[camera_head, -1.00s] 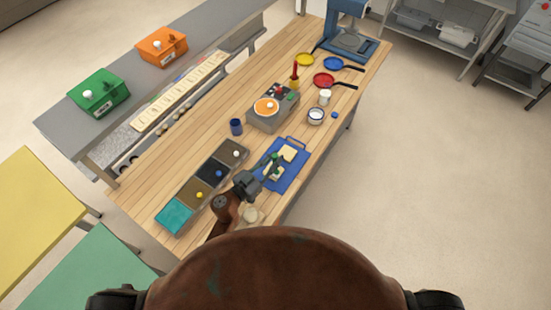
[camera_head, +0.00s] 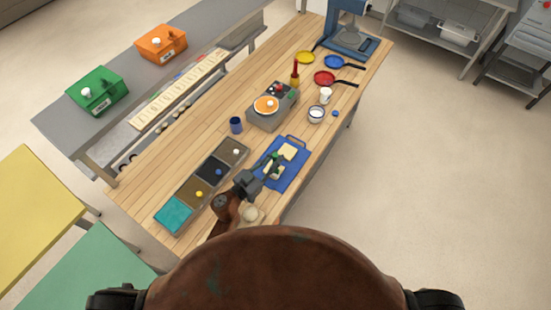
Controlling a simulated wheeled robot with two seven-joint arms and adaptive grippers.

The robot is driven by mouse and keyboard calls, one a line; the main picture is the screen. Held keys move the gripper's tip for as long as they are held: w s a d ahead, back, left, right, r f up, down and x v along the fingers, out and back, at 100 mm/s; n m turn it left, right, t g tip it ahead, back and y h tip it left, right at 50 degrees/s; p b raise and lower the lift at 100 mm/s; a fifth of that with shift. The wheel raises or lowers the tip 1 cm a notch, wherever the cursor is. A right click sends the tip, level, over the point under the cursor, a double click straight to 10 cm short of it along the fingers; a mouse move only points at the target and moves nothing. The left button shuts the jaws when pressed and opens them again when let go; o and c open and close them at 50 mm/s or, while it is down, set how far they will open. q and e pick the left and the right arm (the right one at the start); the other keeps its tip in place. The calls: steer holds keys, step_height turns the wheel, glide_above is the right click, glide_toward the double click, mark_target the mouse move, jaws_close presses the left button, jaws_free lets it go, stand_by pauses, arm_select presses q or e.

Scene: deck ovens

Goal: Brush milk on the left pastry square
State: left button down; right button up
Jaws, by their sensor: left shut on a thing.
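A blue board (camera_head: 297,176) lies on the wooden table. Two pale pastry squares lie on it: one (camera_head: 288,151) in plain view near the handle end, and the left one (camera_head: 278,171) nearer my gripper, partly covered. My left gripper (camera_head: 262,172) is over the board's left edge, shut on a small brush with green parts (camera_head: 276,157). The brush is over or beside the left square; I cannot tell whether it touches. A small bowl with white contents (camera_head: 316,114) stands beyond the board. My right gripper is not in view.
The wood between the cup and the trays is clear.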

arm_select(q)
steer(key=shift+x, duration=0.8)
steer(key=x, duration=0.3)
steer(key=shift+w+a, duration=0.15)
steer(key=shift+w, duration=0.3)
steer(key=shift+w+a, duration=0.15)
steer(key=shift+a, duration=0.3)
steer(key=shift+s+d+p+v, duration=0.1)
steer(key=shift+p+v, duration=0.35)
steer(key=shift+v, duration=0.4)
steer(key=shift+s+d+p+v, duration=0.1)
steer(key=shift+p+v, duration=0.4)
steer(key=shift+v, duration=0.3)
steer(key=shift+s+d+p+v, duration=0.15)
steer(key=shift+p+v, duration=0.3)
steer(key=shift+v, duration=0.4)
